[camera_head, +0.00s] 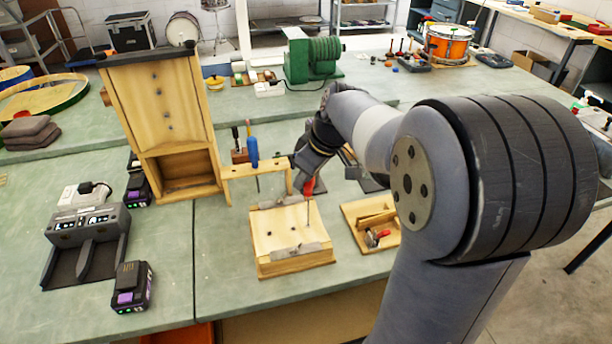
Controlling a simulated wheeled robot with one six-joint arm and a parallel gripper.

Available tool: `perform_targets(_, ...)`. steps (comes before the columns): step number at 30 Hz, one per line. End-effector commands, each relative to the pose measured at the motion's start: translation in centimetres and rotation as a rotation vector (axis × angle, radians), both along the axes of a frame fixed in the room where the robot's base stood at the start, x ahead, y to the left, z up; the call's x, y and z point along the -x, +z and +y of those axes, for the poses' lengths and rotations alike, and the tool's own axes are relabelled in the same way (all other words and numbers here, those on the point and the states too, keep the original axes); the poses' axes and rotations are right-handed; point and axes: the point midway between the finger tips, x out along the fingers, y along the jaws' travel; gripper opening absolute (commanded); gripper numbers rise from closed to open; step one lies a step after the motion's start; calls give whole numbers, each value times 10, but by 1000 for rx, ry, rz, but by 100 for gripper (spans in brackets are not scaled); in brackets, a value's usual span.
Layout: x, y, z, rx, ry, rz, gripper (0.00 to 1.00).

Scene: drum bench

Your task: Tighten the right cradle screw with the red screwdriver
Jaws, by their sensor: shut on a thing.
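The red screwdriver (309,188) is held upright by my gripper (309,178), its red handle between the jaws and its thin shaft pointing down. The shaft's tip is over the right back part of a light wooden cradle block (278,234) on the green bench. I cannot tell whether the tip touches a screw. Dark screw heads or holes show on the cradle's top, small in this view. Grey strips lie along its front and back edges. My arm comes from the right and partly hides the area behind the gripper.
A wooden rack (257,170) with a blue-handled screwdriver (252,153) stands just behind the cradle. A wooden tray (364,224) with small parts lies to its right. A tall wooden frame (160,105) rises to the left. Bare bench lies left of the cradle.

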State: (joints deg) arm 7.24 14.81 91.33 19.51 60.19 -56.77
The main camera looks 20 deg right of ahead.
Motion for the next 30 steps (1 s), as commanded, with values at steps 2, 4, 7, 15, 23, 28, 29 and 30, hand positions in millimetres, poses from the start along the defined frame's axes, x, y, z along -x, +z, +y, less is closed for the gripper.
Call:
perform_targets(2, 0, 0, 0, 0, 64, -1, 0)
perform_targets(4, 0, 0, 0, 0, 110, -2, 0)
perform_targets(7, 1, 0, 1, 0, 143, -1, 0)
perform_targets(15, 1, 0, 1, 1, 144, -1, 0)
perform_targets(23, 1, -4, 1, 1, 144, -1, 0)
perform_targets(28, 1, -7, 1, 1, 144, -1, 0)
perform_targets(29, 1, -8, 1, 1, 144, -1, 0)
perform_targets(30, 1, -9, 1, 1, 144, -1, 0)
